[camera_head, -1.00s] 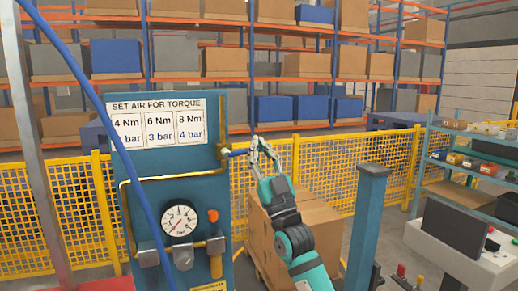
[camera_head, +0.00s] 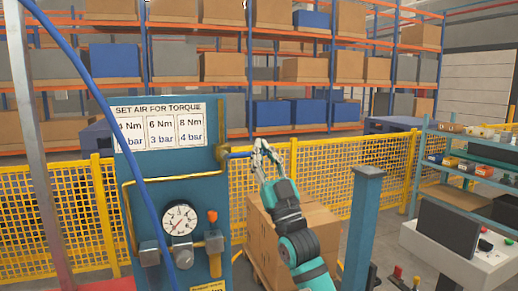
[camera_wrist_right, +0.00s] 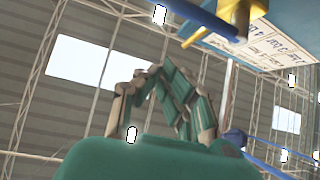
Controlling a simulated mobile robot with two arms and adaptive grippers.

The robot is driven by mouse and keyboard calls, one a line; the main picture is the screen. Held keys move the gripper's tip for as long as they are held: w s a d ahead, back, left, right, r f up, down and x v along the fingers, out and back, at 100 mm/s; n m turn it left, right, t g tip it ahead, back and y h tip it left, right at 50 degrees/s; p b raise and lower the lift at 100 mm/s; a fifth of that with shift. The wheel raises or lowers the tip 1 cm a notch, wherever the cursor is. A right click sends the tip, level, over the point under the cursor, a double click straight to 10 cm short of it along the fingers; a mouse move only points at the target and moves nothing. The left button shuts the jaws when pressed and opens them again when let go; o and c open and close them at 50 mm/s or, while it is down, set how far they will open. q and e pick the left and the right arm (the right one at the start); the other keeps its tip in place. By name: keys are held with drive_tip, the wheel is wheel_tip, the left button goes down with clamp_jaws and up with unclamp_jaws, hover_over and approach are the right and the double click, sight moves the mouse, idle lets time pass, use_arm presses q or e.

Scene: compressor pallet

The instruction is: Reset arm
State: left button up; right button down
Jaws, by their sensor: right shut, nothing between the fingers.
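My right gripper (camera_head: 262,150) is raised just right of the blue panel (camera_head: 190,190), its arm coming up from below. It is shut and empty; its bent fingers also show in the right wrist view (camera_wrist_right: 165,85). A blue lever (camera_head: 238,155) sticks out from the brass valve (camera_head: 222,150) at the panel's right edge, and its end is close to the fingertips. In the right wrist view the blue lever (camera_wrist_right: 195,15) passes above the fingers, apart from them. My left gripper is not in view.
The panel carries a gauge (camera_head: 180,220), a torque sign (camera_head: 160,125) and brass piping. A blue hose (camera_head: 120,145) crosses its front. Cardboard boxes (camera_head: 315,225) stand behind my right arm, with a blue post (camera_head: 362,225) to the right. A yellow mesh fence (camera_head: 325,165) runs behind.

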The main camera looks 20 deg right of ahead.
drive_tip(key=s+a+f+g+h+b, duration=0.1)
drive_tip(key=s+f+g, duration=0.25)
drive_tip(key=f, duration=0.85)
drive_tip(key=s+a+f+m+g+h, duration=0.15)
drive_tip(key=f+g, duration=0.25)
drive_tip(key=f, duration=0.7)
drive_tip(key=s+f+g+h+b, duration=0.1)
drive_tip(key=s+f+g, duration=0.25)
drive_tip(key=f, duration=0.85)
drive_tip(key=s+f+g, duration=0.6)
drive_tip(key=s+f, duration=0.5)
drive_tip(key=f, duration=0.3)
drive_tip(key=s+d+f+m+g+h, duration=0.1)
drive_tip(key=s+f+g, duration=0.2)
drive_tip(key=s, duration=0.6)
drive_tip(key=s+d+f+g+h, duration=0.1)
drive_tip(key=s+f+g, duration=0.3)
drive_tip(key=s, duration=0.4)
wheel_tip(320, 180, down, 27)
drive_tip(key=s+g, duration=0.1)
drive_tip(key=s, duration=0.2)
drive_tip(key=s+d+f+g, duration=0.1)
drive_tip(key=s+d+f, duration=0.2)
drive_tip(key=s+f, duration=1.2)
drive_tip(key=shift+s+f, duration=0.2)
drive_tip(key=shift+s, duration=0.45)
